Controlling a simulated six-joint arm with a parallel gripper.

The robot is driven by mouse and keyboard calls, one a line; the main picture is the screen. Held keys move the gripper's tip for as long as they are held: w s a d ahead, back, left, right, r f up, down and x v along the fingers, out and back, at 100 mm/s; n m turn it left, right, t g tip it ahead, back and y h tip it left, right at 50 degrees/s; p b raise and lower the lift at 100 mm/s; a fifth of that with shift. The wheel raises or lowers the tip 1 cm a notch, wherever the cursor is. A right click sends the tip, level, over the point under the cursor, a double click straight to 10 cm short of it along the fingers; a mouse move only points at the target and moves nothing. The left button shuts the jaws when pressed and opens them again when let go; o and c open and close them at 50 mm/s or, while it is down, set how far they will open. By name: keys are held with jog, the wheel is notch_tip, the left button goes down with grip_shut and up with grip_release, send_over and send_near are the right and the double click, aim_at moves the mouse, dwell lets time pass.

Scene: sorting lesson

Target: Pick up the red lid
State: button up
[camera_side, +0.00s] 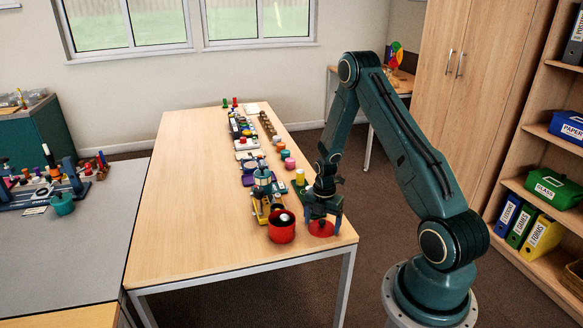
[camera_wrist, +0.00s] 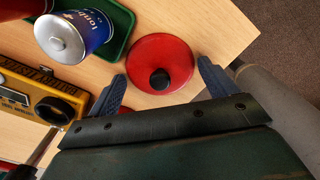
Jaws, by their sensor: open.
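The red lid (camera_side: 321,229) lies flat on the wooden table near its front right corner. In the wrist view the red lid (camera_wrist: 174,60) is a round red disc with a black knob in its middle. My gripper (camera_side: 322,212) is right above the lid in the side view. In the wrist view my gripper (camera_wrist: 160,80) is open and empty, with one blue finger on each side of the lid's near part. Whether the fingers touch the lid cannot be told.
A red pot (camera_side: 281,230) stands just left of the lid. In the wrist view a blue tin with a silver lid (camera_wrist: 60,40) stands on a green tray (camera_wrist: 118,28), beside a yellow box (camera_wrist: 50,100). A row of small things runs back along the table (camera_side: 190,220); its left side is clear.

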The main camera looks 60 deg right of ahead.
dwell(0.4)
jog(key=c, duration=1.4)
jog(key=shift+o, duration=0.2)
jog(key=shift+f, duration=0.1)
